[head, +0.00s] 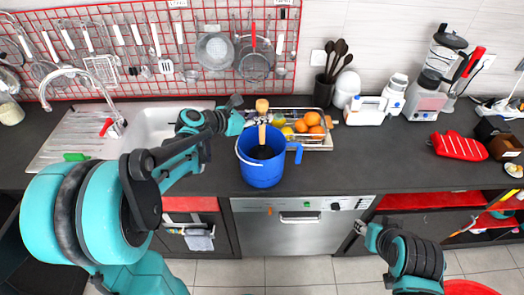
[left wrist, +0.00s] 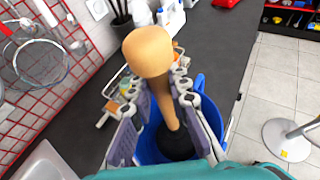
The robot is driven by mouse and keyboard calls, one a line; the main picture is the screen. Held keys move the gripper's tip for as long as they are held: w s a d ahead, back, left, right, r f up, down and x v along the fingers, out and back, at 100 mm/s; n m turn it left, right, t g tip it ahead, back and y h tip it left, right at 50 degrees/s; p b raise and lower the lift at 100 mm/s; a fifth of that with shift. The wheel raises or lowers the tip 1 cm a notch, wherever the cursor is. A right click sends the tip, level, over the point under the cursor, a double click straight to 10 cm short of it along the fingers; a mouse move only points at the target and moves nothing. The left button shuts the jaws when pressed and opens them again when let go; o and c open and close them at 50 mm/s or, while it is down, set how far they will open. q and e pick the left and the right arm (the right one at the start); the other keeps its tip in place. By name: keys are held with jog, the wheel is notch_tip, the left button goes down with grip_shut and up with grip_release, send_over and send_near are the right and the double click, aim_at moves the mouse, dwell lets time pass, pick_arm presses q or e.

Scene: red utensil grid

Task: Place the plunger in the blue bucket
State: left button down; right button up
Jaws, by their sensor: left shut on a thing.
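The blue bucket (head: 261,172) stands on the dark counter, its handle to the right. The plunger (head: 262,133) is upright, with its wooden handle rising out of the bucket and its black cup inside the rim. My left gripper (head: 259,119) is shut on the handle just below its rounded top. In the left wrist view, the plunger handle (left wrist: 168,95) runs between the fingers (left wrist: 160,97) down to the black cup, inside the blue bucket (left wrist: 209,104). Whether the cup touches the bottom is hidden. My right gripper (head: 361,229) is low, in front of the cabinets, away from the bucket.
A metal tray of fruit (head: 322,140) sits right behind the bucket. The sink (head: 160,122) and faucet (head: 75,85) are to the left. A black utensil holder (head: 323,92) and white appliances stand further right.

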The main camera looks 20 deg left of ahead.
aim_at(262, 132)
pick_arm(q)
notch_tip(262, 132, down, 4)
jog(key=shift+w+r+b, duration=0.15)
jog(key=shift+r+b, duration=0.05)
jog(key=shift+b, duration=0.15)
notch_tip(262, 132, down, 3)
jog(key=shift+f+b, duration=0.1)
jog(key=shift+b, duration=0.4)
jog(key=shift+f, duration=0.2)
jog(key=shift+r, duration=0.1)
jog(key=c, duration=1.5)
grip_release()
jog(key=shift+o, duration=0.2)
